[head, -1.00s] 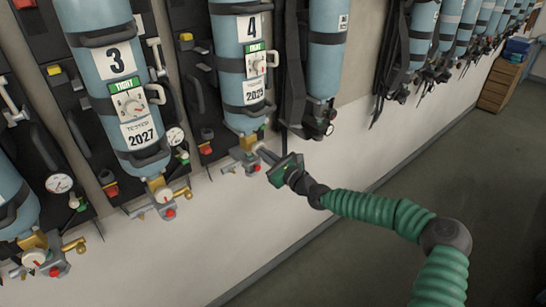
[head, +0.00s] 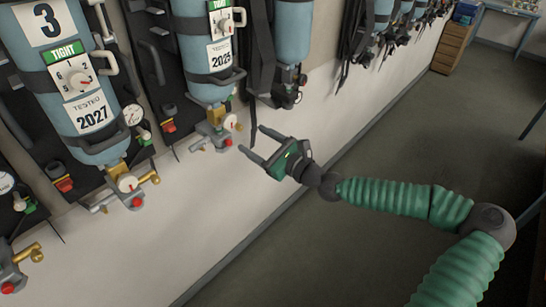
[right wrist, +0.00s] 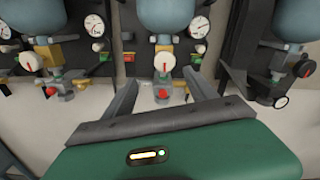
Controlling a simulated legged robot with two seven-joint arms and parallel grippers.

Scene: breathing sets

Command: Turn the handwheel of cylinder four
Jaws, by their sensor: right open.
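Cylinder four (head: 205,80) is the blue bottle tagged 2025 in the head view; its number is cut off at the top. Its cream handwheel (head: 231,121) with a red mark sits on the valve at its bottom end. In the right wrist view the handwheel (right wrist: 164,63) faces me beyond the fingertips, roughly between them. My right gripper (head: 253,141) is open and empty, to the lower right of the handwheel and apart from it. Its two fingers also show in the right wrist view (right wrist: 158,80). My left gripper is not in view.
Cylinder three (head: 75,75), tagged 2027, hangs to the left with its own valve wheel (head: 127,183). Another blue cylinder (head: 292,35) hangs to the right with black straps. The pale lower wall (head: 230,210) and the floor (head: 390,150) are clear.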

